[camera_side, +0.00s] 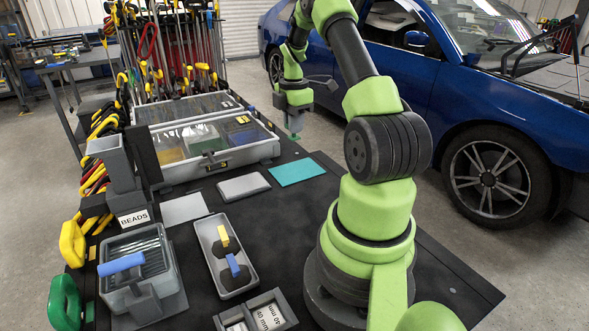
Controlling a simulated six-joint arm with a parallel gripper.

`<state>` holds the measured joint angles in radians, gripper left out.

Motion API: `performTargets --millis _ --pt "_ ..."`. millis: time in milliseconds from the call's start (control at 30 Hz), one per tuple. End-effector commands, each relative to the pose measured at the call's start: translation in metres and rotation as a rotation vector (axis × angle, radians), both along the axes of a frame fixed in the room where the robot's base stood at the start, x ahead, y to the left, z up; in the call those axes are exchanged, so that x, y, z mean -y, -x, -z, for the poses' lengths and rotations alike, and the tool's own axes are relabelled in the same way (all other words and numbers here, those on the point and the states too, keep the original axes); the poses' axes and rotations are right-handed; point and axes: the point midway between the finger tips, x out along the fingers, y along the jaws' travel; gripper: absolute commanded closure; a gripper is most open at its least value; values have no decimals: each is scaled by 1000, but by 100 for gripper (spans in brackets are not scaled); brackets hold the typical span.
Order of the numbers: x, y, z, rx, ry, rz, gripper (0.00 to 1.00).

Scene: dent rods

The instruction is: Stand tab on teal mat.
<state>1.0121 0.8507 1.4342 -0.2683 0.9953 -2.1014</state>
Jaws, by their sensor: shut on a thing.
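My gripper (295,131) points down at the upper middle, behind the teal mat in the picture. It is shut on a small green tab (295,138), of which only the lower end shows below the fingers. The tab is in the air, and its exact height is hard to judge. The flat teal mat (297,171) lies on the dark table, and its visible top is bare. A yellow tab (223,237) and a blue tab (233,266) stand in a grey tray (210,225) nearer the camera.
A grey mat (243,187) and a paler one (184,209) lie left of the teal mat. A lidded compartment case (230,159) stands behind them. A BEADS holder (133,217), a bin of rods (140,262) and a 40 mm box (268,315) stand nearer. Table right of the tray is clear.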

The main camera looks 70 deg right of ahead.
Motion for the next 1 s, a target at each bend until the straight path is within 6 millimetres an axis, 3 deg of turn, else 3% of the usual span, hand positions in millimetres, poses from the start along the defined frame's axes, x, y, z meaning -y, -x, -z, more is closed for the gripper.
performTargets --millis 133,633,1000 --pt "5 9 21 -4 -6 46 100" --pt "5 7 92 -2 -3 42 100" --pt "5 7 98 -1 -1 41 100"
